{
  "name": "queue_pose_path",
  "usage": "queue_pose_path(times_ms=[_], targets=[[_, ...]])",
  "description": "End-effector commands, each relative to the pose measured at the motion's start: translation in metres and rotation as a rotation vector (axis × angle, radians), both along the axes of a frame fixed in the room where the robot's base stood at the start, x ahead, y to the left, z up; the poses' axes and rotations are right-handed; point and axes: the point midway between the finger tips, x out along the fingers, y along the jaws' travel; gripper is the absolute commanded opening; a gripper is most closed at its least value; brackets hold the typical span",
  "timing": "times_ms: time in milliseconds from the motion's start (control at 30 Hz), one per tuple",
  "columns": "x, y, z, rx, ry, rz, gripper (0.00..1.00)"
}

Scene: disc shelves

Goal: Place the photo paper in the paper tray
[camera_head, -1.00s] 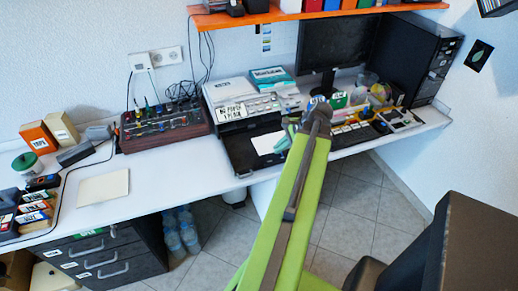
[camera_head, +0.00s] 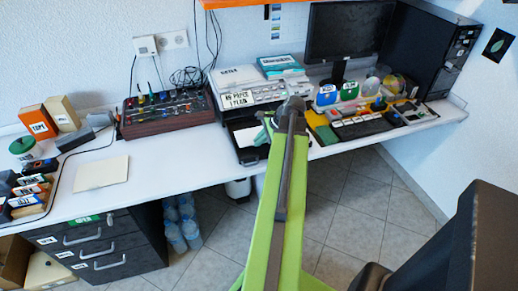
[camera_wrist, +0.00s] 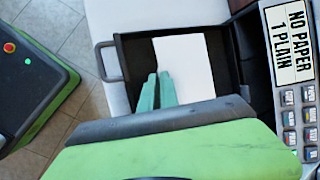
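The photo paper (camera_head: 248,136) is a small white sheet over the black paper tray (camera_head: 236,146), which juts from the front of the printer (camera_head: 247,88). In the wrist view the paper (camera_wrist: 186,62) lies flat across the dark tray (camera_wrist: 134,56), within its walls; I cannot tell whether it touches the floor. My gripper (camera_head: 266,128) is at the paper's edge. In the wrist view my teal gripper fingers (camera_wrist: 157,84) are close together at the paper's lower left edge and look shut on it. The exact pinch is hidden.
The printer's label (camera_wrist: 289,40) reads "NO PAPER 1 PLAIN". A cable mixer (camera_head: 167,112) stands left of the printer. A cream sheet (camera_head: 102,172) lies on the clear desk at left.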

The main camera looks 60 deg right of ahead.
Motion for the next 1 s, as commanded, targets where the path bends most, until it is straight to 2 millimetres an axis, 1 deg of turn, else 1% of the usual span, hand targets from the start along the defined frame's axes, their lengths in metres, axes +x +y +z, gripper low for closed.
queue_pose_path(times_ms=[33, 100, 133, 367, 500, 533, 600, 800, 867, 967, 1000], targets=[[0.000, 0.000, -0.019, 0.000, 0.000, 0.000, 0.00], [0.000, 0.000, -0.030, 0.000, 0.000, 0.000, 0.00], [0.000, 0.000, -0.032, 0.000, 0.000, 0.000, 0.00], [0.001, 0.000, -0.027, 0.001, 0.000, 0.002, 0.00], [0.000, 0.000, -0.032, 0.001, 0.000, 0.002, 0.00], [0.000, 0.000, -0.031, 0.001, 0.000, 0.002, 0.07], [0.000, 0.000, -0.030, 0.001, 0.000, 0.002, 0.14], [0.000, 0.000, -0.029, 0.000, 0.001, 0.001, 0.14], [0.000, 0.000, -0.026, 0.001, 0.000, 0.002, 0.14], [-0.006, -0.001, -0.011, 0.000, 0.000, 0.000, 0.14], [-0.010, -0.001, -0.003, 0.001, 0.000, -0.001, 0.14]])
